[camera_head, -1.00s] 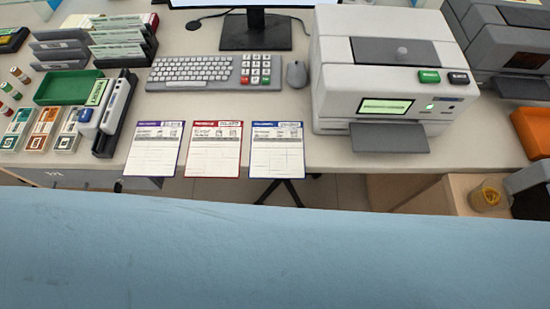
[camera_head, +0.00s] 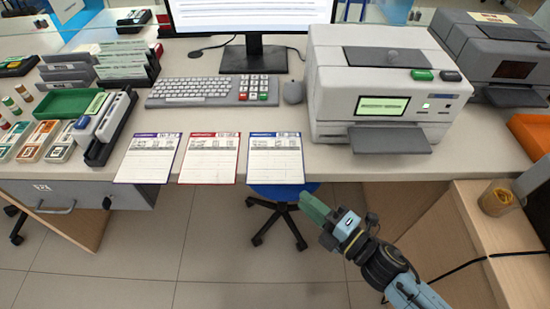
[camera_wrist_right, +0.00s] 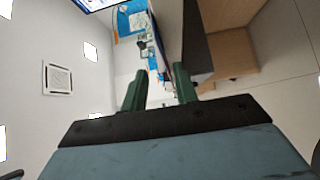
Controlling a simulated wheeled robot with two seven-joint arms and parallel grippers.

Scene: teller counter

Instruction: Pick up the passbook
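Three printed sheets lie side by side at the counter's front edge: one with a purple border (camera_head: 148,160), one with a red border (camera_head: 210,160) and one with a blue border (camera_head: 275,160). I cannot tell whether any of them is the passbook. My right gripper (camera_head: 315,208) has green fingers and is in front of the counter, below and right of the blue-bordered sheet. The right wrist view shows its two fingers (camera_wrist_right: 160,80) apart with nothing between them. My left gripper is not in view.
A printer (camera_head: 375,85) stands right of the sheets, its tray (camera_head: 388,140) jutting forward. A keyboard (camera_head: 205,91) and mouse (camera_head: 293,92) lie behind the sheets. Stamps and a green tray (camera_head: 68,103) stand at left. A blue stool (camera_head: 285,191) is under the counter.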

